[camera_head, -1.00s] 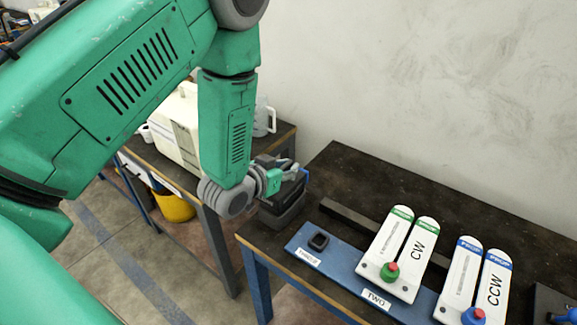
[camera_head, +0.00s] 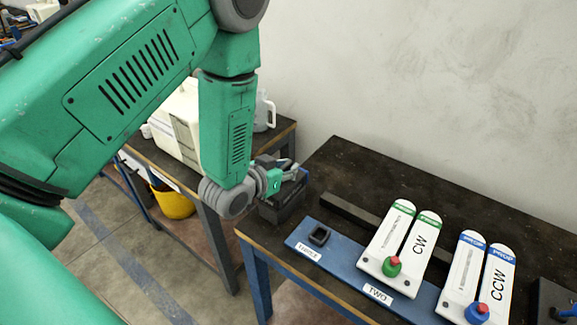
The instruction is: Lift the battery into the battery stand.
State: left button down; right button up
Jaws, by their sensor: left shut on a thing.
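My left gripper (camera_head: 287,174) is at the gap between the two tables, shut on a dark block that looks like the battery (camera_head: 266,160). The block is mostly hidden behind the gripper and wrist. A dark box-like holder, seemingly the battery stand (camera_head: 284,208), is just below the gripper. The block is at or just above it; I cannot tell whether it is seated. My right gripper is out of view.
The near table carries a blue board (camera_head: 340,262) with a small black socket (camera_head: 319,235), and white CW (camera_head: 419,255) and CCW (camera_head: 492,290) propeller packs. A dark bar (camera_head: 352,212) lies behind.

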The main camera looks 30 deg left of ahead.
aim_at(277, 201)
pick_arm(q)
jog(key=shift+f, duration=0.25)
jog(key=c, duration=1.5)
grip_release()
jog(key=shift+o, duration=0.2)
jog(key=shift+s, duration=0.1)
jog(key=v, duration=0.6)
jog(key=shift+s+r, duration=0.25)
jog(key=shift+s, duration=0.35)
